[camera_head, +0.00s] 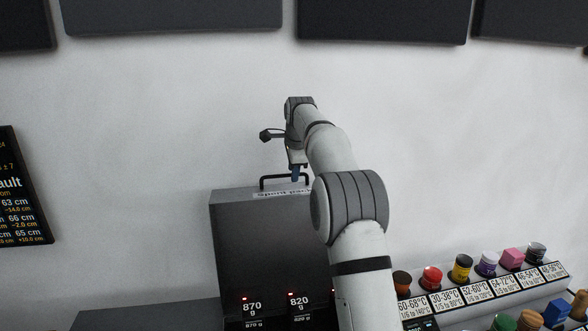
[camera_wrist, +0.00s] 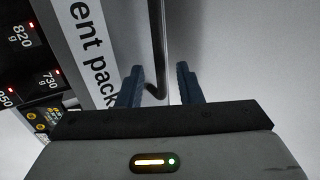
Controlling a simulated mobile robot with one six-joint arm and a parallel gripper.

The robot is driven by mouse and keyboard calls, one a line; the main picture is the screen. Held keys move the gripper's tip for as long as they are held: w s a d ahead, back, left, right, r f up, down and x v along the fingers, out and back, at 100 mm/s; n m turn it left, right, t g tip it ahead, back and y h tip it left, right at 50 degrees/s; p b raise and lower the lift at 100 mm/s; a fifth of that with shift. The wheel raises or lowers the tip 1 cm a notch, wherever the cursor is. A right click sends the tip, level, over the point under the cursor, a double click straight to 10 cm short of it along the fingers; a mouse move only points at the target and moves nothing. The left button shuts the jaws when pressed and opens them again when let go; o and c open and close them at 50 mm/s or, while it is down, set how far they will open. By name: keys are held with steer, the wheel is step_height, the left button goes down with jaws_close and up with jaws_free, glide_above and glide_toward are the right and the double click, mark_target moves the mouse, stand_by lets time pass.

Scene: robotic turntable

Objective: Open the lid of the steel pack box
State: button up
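A dark steel-grey box (camera_head: 245,235) stands below my arm in the head view, its lid down. A black bar handle (camera_head: 270,177) rises from the back of its top, and a white label lies in front of it. In the wrist view the handle (camera_wrist: 156,45) runs down between my two blue fingers. My gripper (camera_wrist: 158,78) is open, with a finger on each side of the handle; I see gaps and cannot tell if either finger touches it. In the head view my gripper (camera_head: 297,172) is at the handle, partly hidden by my arm.
Red-lit weight displays (camera_head: 252,308) are on the box's front. At the lower right, a rack (camera_head: 480,292) holds several coloured items above temperature labels. A dark information board (camera_head: 20,195) hangs at the left. Dark panels (camera_head: 385,18) hang above. The wall behind the box is bare.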

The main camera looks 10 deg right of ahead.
jaws_close()
stand_by(0.6)
